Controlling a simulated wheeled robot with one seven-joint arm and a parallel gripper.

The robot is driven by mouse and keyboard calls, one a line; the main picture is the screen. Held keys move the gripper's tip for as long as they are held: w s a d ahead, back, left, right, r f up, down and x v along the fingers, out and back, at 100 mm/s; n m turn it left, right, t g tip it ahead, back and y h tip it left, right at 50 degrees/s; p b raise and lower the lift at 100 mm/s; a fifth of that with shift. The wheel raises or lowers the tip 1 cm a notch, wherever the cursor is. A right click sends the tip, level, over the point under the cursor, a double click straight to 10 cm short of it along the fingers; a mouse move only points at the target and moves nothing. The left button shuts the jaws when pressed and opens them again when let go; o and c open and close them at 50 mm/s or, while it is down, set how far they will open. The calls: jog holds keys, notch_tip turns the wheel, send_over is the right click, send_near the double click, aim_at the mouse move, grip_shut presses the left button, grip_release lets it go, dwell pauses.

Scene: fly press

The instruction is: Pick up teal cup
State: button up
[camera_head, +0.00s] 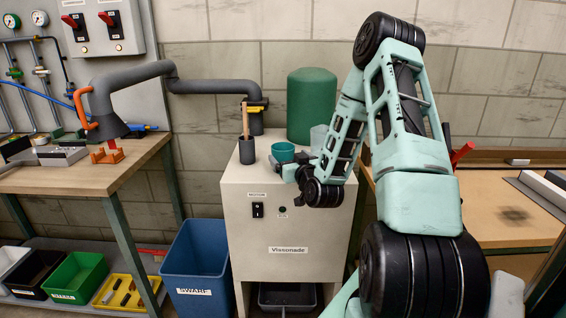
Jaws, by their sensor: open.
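The teal cup (283,152) stands upright on top of the light grey cabinet (236,173), near the cabinet's middle. My gripper (292,168) is at the cup's right front side, low over the cabinet top. Its jaws are open, and it points left towards the cup. The cup's lower right part is close to the gripper.
A dark cup with a wooden-handled tool (246,148) stands left of the teal cup. A green cylinder (312,104) and a translucent cup (318,137) stand behind and right. A grey duct (210,87) comes down behind. Workbenches flank the cabinet; a blue bin (196,262) stands on the floor.

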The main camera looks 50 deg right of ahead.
aim_at(279, 146)
jog(key=p+x, duration=0.1)
jog(key=x, duration=0.1)
jog(key=r+x, duration=0.1)
jog(key=x, duration=0.1)
jog(key=shift+w+p, duration=0.2)
jog(key=shift+p, duration=0.15)
jog(key=shift+w+d+f, duration=0.1)
jog(key=shift+w+d, duration=0.05)
jog(key=shift+w, duration=0.3)
jog(key=c, duration=1.2)
